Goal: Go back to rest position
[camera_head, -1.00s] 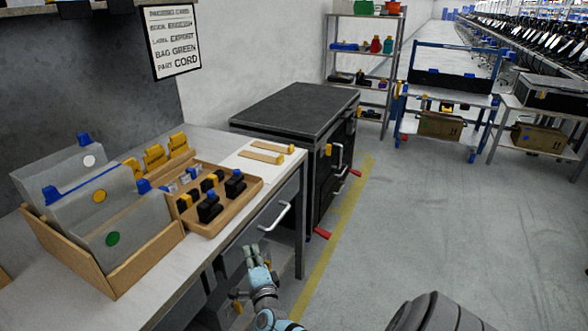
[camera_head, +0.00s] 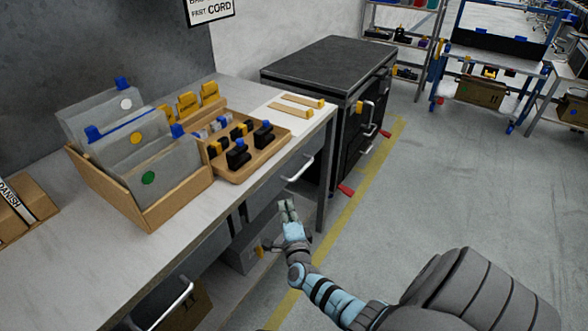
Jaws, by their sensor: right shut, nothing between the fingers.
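My right gripper (camera_head: 288,211) is shut and empty. It shows at the lower middle of the head view, in front of the workbench's (camera_head: 90,271) right end and below the level of its top. My right arm runs from it to the lower right. It holds nothing and looks clear of the bench things. My left gripper is not in view.
On the bench stand a wooden box (camera_head: 160,214) of grey bags and a wooden tray (camera_head: 250,169) with black and yellow parts. A drawer handle (camera_head: 301,168) juts out near my gripper. The floor at right (camera_head: 460,190) is open.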

